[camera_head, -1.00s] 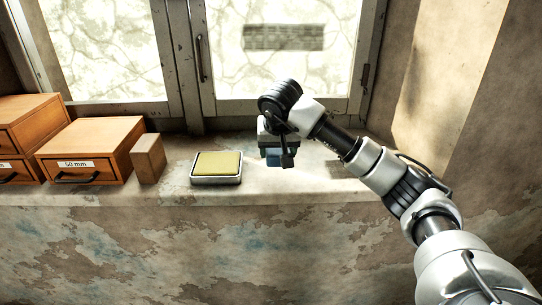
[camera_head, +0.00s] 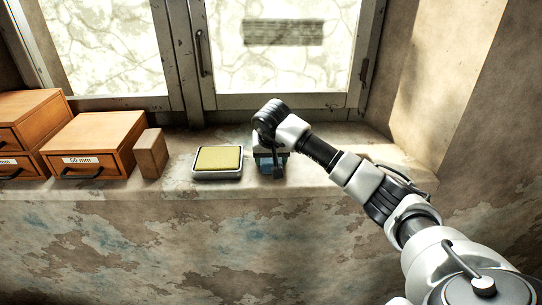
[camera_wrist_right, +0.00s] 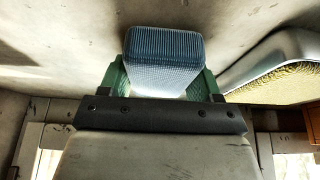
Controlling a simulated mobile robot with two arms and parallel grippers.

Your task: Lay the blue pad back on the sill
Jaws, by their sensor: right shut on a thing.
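The blue pad (camera_wrist_right: 165,48) is a ribbed, rounded block. In the wrist view my right gripper (camera_wrist_right: 163,82) has its green-lined fingers shut on both sides of it. In the head view my right gripper (camera_head: 270,165) hangs over the sill (camera_head: 310,176) just right of the yellow pad's tray, and a little of the blue pad (camera_head: 263,168) shows under it. The gripper hides most of the pad there. I cannot tell whether the pad touches the sill. My left gripper is not in view.
The yellow pad (camera_head: 218,159) lies in its metal tray close to the left of my right gripper. A wooden block (camera_head: 151,154) and wooden drawer boxes (camera_head: 97,143) stand further left. The window (camera_head: 285,55) is behind. The sill to the right is free of objects.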

